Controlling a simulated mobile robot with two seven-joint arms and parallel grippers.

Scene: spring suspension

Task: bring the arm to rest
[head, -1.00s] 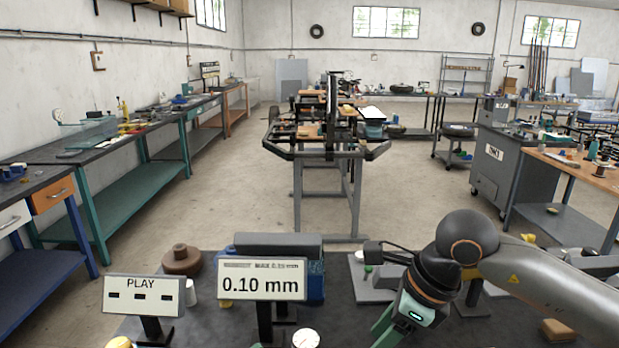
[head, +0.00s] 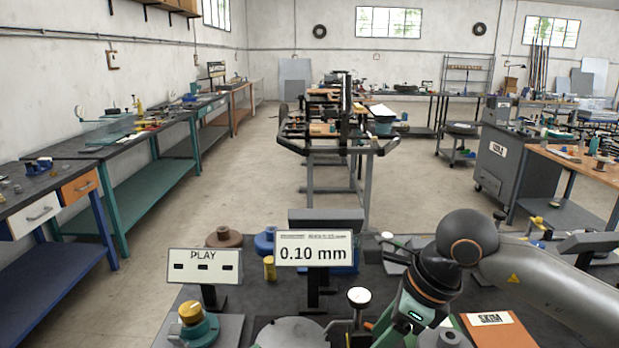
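My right arm comes in from the right edge over the dark bench (head: 240,277). Its forearm bends down at a dark joint with an orange ring, and the wrist points down and to the left. My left arm and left gripper are not in view. On the bench in front of the arm stand a sign reading PLAY (head: 204,266) and a display reading 0.10 mm (head: 313,250).
A dial gauge (head: 359,297), a teal fixture with a yellow knob (head: 196,328) and a brown round part (head: 224,237) stand near the arm. Open floor (head: 240,190) lies beyond the bench.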

